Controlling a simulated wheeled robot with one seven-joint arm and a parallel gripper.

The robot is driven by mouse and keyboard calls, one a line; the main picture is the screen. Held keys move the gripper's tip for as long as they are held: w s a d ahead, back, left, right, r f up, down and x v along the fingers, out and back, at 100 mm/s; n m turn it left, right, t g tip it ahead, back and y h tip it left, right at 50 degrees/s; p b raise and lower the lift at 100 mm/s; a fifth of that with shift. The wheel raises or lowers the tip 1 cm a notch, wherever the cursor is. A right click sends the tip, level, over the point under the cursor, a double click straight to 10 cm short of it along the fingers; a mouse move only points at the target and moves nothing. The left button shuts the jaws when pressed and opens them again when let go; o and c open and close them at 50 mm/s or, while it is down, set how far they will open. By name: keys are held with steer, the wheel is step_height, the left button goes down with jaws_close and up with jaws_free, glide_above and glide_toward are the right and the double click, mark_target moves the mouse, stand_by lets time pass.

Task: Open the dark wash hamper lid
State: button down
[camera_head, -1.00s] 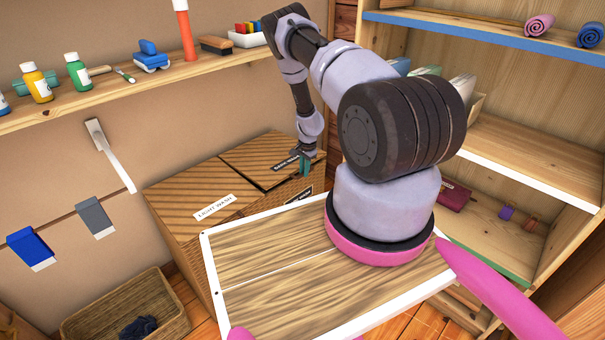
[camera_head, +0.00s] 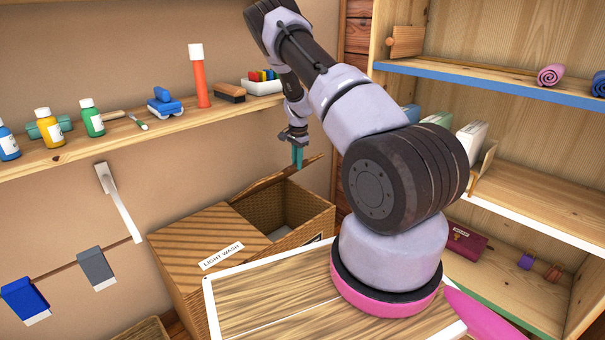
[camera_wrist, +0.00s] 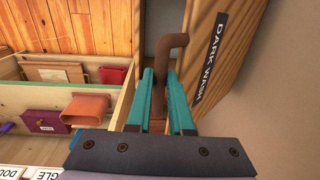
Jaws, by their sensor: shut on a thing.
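The wicker hamper (camera_head: 190,285) stands against the wall in the head view. Its dark wash lid (camera_head: 268,182) is tilted up over the right compartment, which shows an open pale inside. The light wash lid (camera_head: 190,235) lies flat on the left. My gripper (camera_head: 298,158) is at the raised lid's free edge. In the wrist view its teal fingers (camera_wrist: 165,85) are shut on a brown handle (camera_wrist: 170,48), beside the DARK WASH label (camera_wrist: 210,58) on the lid. The handle's lower part is partly hidden between the fingers.
A wall shelf (camera_head: 125,132) with bottles and brushes runs behind the hamper. A shelf unit (camera_head: 530,190) stands on the right. My arm passes between them. A white-edged wooden board (camera_head: 275,290) lies in front of the hamper.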

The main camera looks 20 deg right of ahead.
steer(key=shift+w+a+r, duration=0.15)
steer(key=shift+w+a, duration=0.2)
steer(key=shift+a, duration=0.2)
steer(key=c, duration=0.8)
jaws_free()
steer(key=shift+d, duration=0.1)
steer(key=shift+d, duration=0.1)
steer(key=shift+r, duration=0.1)
step_height(320, 180, up, 10)
steer(key=shift+s+r, duration=0.25)
steer(key=shift+s, duration=0.15)
